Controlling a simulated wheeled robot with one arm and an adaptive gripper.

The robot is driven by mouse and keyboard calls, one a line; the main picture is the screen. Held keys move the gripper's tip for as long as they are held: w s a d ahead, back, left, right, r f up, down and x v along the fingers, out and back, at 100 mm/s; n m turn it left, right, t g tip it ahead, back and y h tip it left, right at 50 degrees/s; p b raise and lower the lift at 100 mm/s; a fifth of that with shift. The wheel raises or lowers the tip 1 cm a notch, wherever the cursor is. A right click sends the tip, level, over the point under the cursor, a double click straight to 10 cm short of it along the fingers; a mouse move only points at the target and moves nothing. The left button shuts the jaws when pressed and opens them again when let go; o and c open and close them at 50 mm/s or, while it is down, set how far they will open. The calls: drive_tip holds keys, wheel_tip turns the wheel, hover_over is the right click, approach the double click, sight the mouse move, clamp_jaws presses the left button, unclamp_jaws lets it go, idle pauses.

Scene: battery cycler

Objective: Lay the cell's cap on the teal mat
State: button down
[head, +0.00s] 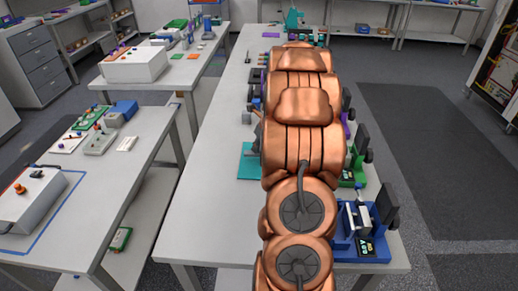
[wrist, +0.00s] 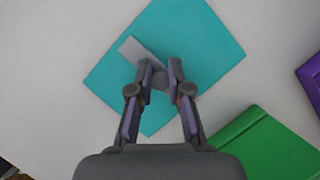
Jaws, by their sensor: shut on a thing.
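The teal mat (wrist: 205,45) lies on the white table below my gripper (wrist: 160,73) in the wrist view. In the head view the mat (head: 247,168) shows left of my arm, which hides part of it. My gripper is shut on a grey piece, which I take to be the cap (wrist: 137,49). A flat light grey bar of it sticks out up and left from the fingertips, and a darker round part shows between them. The cap is over the mat; I cannot tell whether it touches it.
A green block (wrist: 265,148) lies just off the mat's lower right, and a purple one (wrist: 312,83) at the right edge. In the head view a blue device (head: 360,248) stands at the table's near right.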

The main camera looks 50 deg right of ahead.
drive_tip(key=shift+f, duration=1)
drive_tip(key=shift+f, duration=0.1)
drive_tip(key=c, duration=1.1)
unclamp_jaws()
